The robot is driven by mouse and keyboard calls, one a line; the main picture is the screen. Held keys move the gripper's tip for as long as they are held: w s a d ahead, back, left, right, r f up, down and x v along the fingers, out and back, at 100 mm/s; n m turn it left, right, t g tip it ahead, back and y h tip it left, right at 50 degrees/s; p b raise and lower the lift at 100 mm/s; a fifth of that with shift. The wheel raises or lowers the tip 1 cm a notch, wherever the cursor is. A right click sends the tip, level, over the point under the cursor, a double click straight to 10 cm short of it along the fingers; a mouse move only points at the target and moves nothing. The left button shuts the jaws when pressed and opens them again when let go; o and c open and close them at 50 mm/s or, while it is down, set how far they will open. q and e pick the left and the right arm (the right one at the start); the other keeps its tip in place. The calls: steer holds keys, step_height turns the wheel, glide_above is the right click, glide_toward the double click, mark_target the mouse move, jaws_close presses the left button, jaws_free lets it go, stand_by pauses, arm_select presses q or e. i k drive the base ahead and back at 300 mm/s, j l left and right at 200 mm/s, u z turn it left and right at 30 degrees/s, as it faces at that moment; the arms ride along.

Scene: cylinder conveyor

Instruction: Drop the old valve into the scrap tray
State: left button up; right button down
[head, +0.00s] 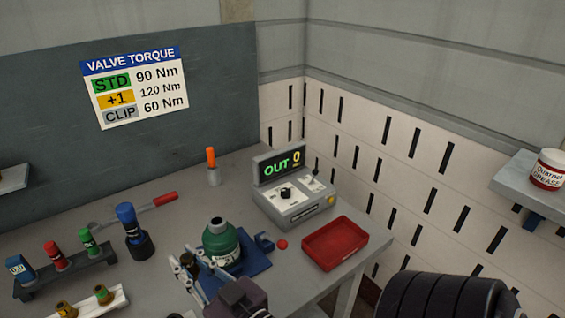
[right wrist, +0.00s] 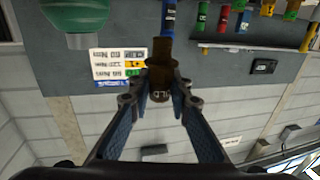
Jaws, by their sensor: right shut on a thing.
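The old valve (right wrist: 160,72) is a brown, brass-like piece marked "OLD". My right gripper (right wrist: 158,98) is shut on it, with a finger on each side, in the right wrist view. In the head view my right gripper (head: 190,262) is beside the left of the green cylinder (head: 221,246), and the valve is hard to make out there. The cylinder stands upright in a blue holder, its dark neck open at the top. The red scrap tray (head: 338,258) is at the right of the bench and looks empty. My left gripper is not in view.
A grey control box (head: 292,203) reading "OUT 0" stands behind the tray. A tool rack (head: 65,273), a blue-topped tool (head: 131,226) and a tray of brass valves (head: 92,303) are at left.

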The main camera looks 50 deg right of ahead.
mark_target(341, 245)
steer(key=l+z, duration=0.15)
steer(key=z, duration=1.25)
